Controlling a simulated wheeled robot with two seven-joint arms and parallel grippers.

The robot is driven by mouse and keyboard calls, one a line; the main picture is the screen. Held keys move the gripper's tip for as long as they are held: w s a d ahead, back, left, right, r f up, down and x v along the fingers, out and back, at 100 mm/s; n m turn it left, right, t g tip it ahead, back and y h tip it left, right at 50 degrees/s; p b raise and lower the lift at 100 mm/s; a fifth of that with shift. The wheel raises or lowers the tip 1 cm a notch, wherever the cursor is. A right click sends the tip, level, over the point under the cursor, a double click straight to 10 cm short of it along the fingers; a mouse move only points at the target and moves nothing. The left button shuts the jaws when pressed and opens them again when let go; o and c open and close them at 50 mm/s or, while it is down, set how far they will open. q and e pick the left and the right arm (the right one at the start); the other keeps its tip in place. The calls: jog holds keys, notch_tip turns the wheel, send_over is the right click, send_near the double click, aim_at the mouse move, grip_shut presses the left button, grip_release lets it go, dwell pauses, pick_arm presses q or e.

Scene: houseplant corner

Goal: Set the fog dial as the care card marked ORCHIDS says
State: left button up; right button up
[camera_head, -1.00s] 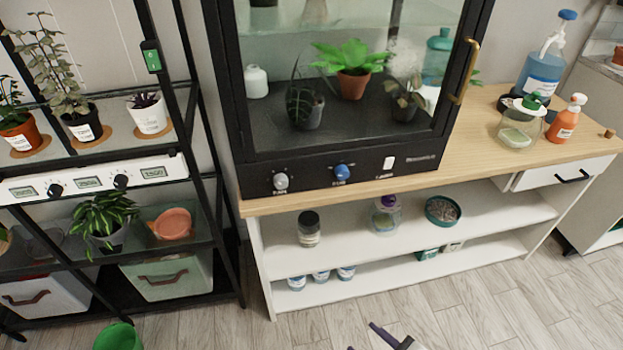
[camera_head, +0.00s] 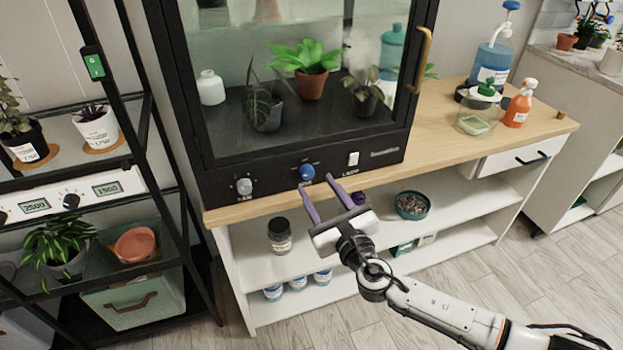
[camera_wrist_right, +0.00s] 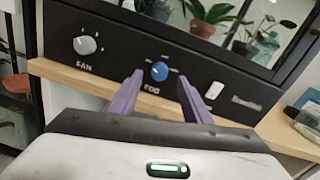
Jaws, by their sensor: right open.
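The blue fog dial (camera_head: 307,173) is on the black front panel of the glass plant cabinet (camera_head: 290,160). In the right wrist view the dial (camera_wrist_right: 159,72) has FOG printed below it. My right gripper (camera_head: 319,198) is open and empty. Its purple fingers (camera_wrist_right: 155,98) point at the panel, and in the wrist view the dial shows between their tips. I cannot tell how far the tips are from the panel. No care card marked ORCHIDS can be made out. My left gripper is not in view.
The grey fan dial (camera_head: 244,187) is left of the fog dial, and a white lamp switch (camera_head: 353,159) is right of it. The wooden counter edge (camera_head: 250,211) runs below the panel. An orange spray bottle (camera_head: 519,104) and a lidded jar (camera_head: 478,115) stand on the right.

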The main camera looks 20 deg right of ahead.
aim_at(309, 175)
jog(key=shift+w+a, duration=0.2)
jog(key=shift+w, duration=2.1)
jog(key=c, duration=1)
